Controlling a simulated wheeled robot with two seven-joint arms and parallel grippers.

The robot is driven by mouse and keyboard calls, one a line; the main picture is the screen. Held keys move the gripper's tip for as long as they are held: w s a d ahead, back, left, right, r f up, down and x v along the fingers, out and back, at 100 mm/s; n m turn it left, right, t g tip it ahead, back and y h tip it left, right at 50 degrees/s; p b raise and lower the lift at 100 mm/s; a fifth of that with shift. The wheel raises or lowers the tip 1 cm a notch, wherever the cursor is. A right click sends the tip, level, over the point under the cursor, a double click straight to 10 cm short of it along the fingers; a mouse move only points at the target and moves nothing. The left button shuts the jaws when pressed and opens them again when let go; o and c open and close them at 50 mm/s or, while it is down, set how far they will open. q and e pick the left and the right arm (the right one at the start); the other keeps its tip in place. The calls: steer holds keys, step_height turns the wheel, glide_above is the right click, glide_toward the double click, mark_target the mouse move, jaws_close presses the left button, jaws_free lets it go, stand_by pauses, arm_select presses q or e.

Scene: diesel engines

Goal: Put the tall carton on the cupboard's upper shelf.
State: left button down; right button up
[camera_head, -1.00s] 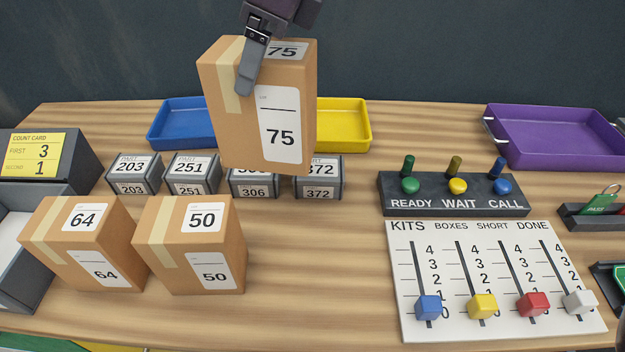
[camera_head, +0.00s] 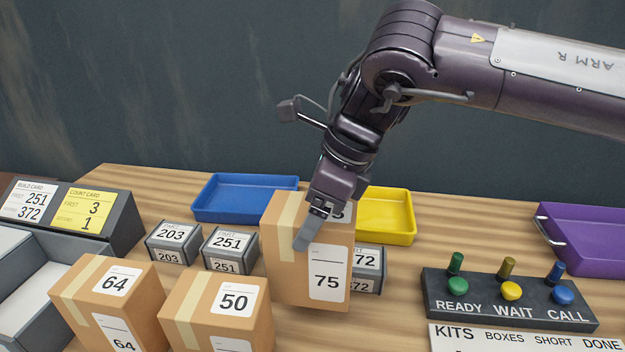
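The tall carton (camera_head: 282,258), brown and marked 75, stands upright at the middle of the bench among other boxes. My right gripper (camera_head: 312,222) comes down from above on the arm marked ARM R. One finger lies flat against the carton's front face; the other finger is hidden. The gripper appears shut on the carton. I cannot tell whether the carton's underside touches the bench. The cupboard and my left gripper are not in view.
Cartons marked 64 (camera_head: 112,300) and 50 (camera_head: 215,315) stand at front left. Small grey boxes 203 (camera_head: 172,243) and 251 (camera_head: 230,250) sit left of the tall carton. A blue tray (camera_head: 245,198) is behind, a button panel (camera_head: 510,300) and purple tray (camera_head: 590,240) right.

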steer(key=shift+w+f, duration=0.1)
steer(key=shift+f, duration=3.85)
steer(key=o, duration=2)
steer(key=shift+f, duration=0.1)
steer(key=shift+o, duration=0.2)
